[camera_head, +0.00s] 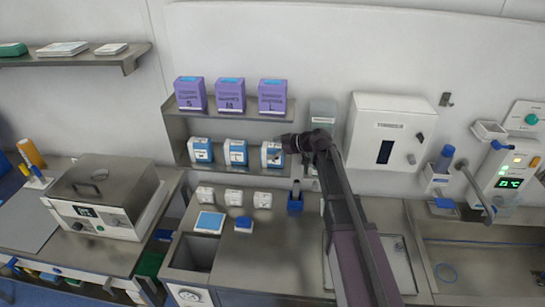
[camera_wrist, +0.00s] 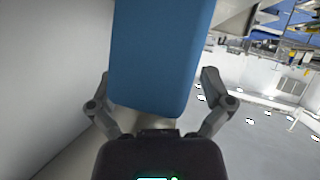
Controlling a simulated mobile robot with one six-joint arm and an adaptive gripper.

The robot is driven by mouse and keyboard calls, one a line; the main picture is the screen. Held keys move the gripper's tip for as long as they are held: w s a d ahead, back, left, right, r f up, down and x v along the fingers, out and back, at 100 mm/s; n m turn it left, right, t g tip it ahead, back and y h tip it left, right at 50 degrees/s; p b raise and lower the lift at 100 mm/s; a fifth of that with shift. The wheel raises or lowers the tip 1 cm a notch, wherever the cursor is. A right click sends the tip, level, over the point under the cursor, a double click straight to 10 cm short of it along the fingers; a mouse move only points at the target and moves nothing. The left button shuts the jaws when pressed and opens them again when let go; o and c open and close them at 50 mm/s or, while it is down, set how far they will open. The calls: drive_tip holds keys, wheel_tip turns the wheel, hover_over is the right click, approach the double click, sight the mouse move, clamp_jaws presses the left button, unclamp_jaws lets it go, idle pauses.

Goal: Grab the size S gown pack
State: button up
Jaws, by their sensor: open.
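A purple pack marked S (camera_head: 190,94) stands upright at the left end of the upper steel shelf. Purple packs marked M (camera_head: 231,96) and L (camera_head: 272,97) stand to its right. My gripper (camera_head: 285,143) is one shelf lower, at the right end, beside the rightmost blue-and-white pack (camera_head: 270,156), well right of and below the S pack. In the wrist view my gripper (camera_wrist: 157,78) is open, with a blue surface (camera_wrist: 162,50) between and beyond its fingers. I cannot tell whether they touch it.
Two more blue-and-white packs, left (camera_head: 201,150) and middle (camera_head: 235,153), share the lower shelf. Small white boxes (camera_head: 234,196) stand on the counter below. A white wall cabinet (camera_head: 385,138) is close to the right of my arm. A steel sterilizer-like box (camera_head: 103,190) stands at left.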

idle(0.4)
drive_tip(key=c, duration=1.1)
drive_tip(key=shift+c, duration=0.2)
drive_tip(key=shift+r, duration=0.15)
wheel_tip(320, 180, up, 3)
drive_tip(key=p, duration=0.3)
drive_tip(key=shift+c, duration=0.2)
drive_tip(key=s+d, duration=0.2)
drive_tip(key=s, duration=0.3)
drive_tip(key=s+d+r+p, duration=0.1)
drive_tip(key=s, duration=0.4)
drive_tip(key=s+d+p, duration=0.1)
drive_tip(key=s+d, duration=0.1)
drive_tip(key=s, duration=0.3)
drive_tip(key=shift+d+r, duration=0.35)
